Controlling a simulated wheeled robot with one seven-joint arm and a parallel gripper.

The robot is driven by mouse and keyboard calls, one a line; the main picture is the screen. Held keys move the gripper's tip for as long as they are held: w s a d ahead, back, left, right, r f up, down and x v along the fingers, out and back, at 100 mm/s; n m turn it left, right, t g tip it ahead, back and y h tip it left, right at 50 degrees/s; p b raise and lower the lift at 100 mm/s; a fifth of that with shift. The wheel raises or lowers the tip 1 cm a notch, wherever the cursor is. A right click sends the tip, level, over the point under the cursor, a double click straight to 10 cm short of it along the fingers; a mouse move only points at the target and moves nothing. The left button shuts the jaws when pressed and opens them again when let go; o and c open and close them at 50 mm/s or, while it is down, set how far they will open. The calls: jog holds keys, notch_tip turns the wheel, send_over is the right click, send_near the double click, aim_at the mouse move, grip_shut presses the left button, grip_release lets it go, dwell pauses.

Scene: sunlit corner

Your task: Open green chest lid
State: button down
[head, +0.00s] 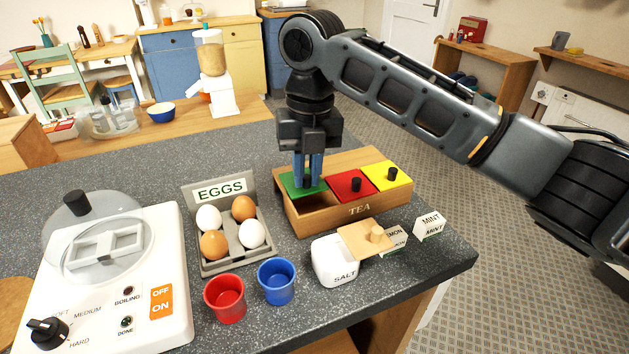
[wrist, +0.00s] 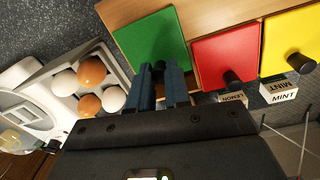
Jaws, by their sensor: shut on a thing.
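The wooden TEA chest (head: 360,209) stands near the counter's right end. Its green lid (head: 287,182) is square with a dark knob, mostly hidden by my fingers in the head view. My gripper (head: 308,183) points down and is shut on this knob. The wrist view shows the green lid (wrist: 140,37) and the knob between the blue fingertips (wrist: 160,72). In the head view, bare compartment interior shows in front of the green lid, so the lid is off its opening; I cannot tell how high. The red lid (head: 340,184) and yellow lid (head: 380,172) cover their compartments.
An egg tray (head: 208,258) with several eggs is left of the chest. In front stand a red cup (head: 225,300), a blue cup (head: 276,283), a salt box (head: 333,262) with a wooden lid, and tea packets (head: 430,225). An egg cooker (head: 110,290) is far left.

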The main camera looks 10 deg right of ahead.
jog(key=shift+w+a, duration=0.2)
jog(key=shift+w, duration=0.55)
jog(key=shift+w+a, duration=0.15)
jog(key=shift+w, duration=0.6)
jog(key=shift+r, duration=0.1)
jog(key=c, duration=1.1)
grip_release()
jog(key=shift+o, duration=0.2)
notch_tip(320, 180, up, 8)
jog(key=shift+d+f+b, duration=0.2)
jog(key=shift+b, duration=0.15)
